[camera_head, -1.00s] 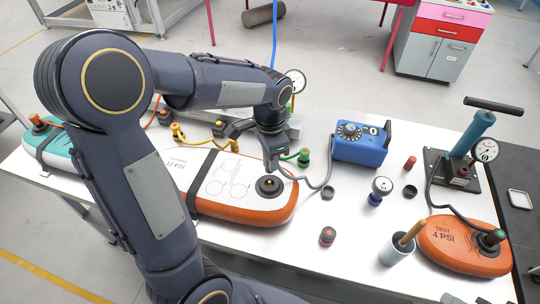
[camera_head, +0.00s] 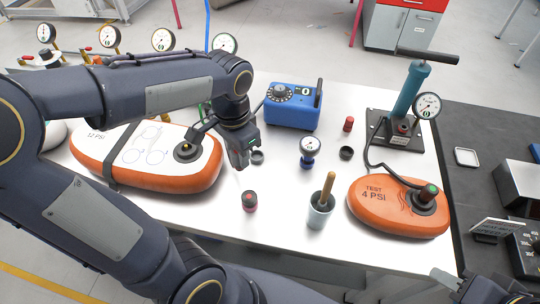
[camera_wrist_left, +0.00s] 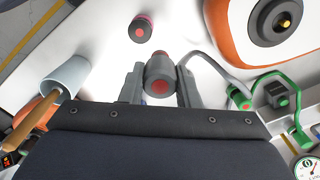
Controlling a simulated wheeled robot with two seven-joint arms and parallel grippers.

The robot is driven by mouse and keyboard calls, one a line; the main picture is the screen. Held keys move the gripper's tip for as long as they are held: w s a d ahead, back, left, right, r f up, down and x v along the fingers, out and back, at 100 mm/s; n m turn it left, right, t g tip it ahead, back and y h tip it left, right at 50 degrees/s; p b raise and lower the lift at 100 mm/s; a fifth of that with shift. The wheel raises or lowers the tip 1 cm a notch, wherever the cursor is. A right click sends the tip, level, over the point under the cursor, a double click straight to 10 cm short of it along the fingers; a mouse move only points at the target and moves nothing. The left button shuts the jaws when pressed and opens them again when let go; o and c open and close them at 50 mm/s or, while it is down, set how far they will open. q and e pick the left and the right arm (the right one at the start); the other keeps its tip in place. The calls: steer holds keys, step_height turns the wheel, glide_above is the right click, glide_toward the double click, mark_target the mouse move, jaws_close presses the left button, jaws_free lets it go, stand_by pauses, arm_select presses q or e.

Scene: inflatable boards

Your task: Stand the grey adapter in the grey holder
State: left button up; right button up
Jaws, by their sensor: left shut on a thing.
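My left gripper (camera_head: 241,160) is shut on the grey adapter (camera_wrist_left: 160,72), a short grey cylinder with a red end, seen between its fingers in the left wrist view. In the head view the fingers hide most of it. A similar, darker ring (camera_head: 346,153) stands further right. I cannot tell surely which is the grey holder. Pale grey parts at the bottom right may be my right gripper (camera_head: 445,281); its jaws are unclear.
A dark cap with a red top (camera_head: 250,201) stands in front of the gripper. A grey cup with a wooden handle (camera_head: 320,212), a blue gauge (camera_head: 310,150), a blue pump box (camera_head: 292,106) and orange boards (camera_head: 400,215) surround it. The table between them is clear.

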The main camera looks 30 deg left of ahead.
arm_select(q)
steer(key=w+f, duration=0.3)
steer(key=w, duration=0.1)
steer(key=w+a+f+p, duration=0.1)
steer(key=w+f, duration=0.2)
steer(key=w, duration=0.1)
steer(key=w+a+f, duration=0.1)
steer(key=w+f, duration=0.2)
steer(key=w, duration=0.1)
steer(key=shift+w+a+p, duration=0.15)
steer(key=shift+a+p, duration=0.1)
steer(key=shift+p, duration=0.05)
step_height(320, 180, down, 4)
steer(key=shift+w+r, duration=0.15)
steer(key=shift+r, duration=0.1)
steer(key=shift+f, duration=0.2)
steer(key=o, duration=0.9)
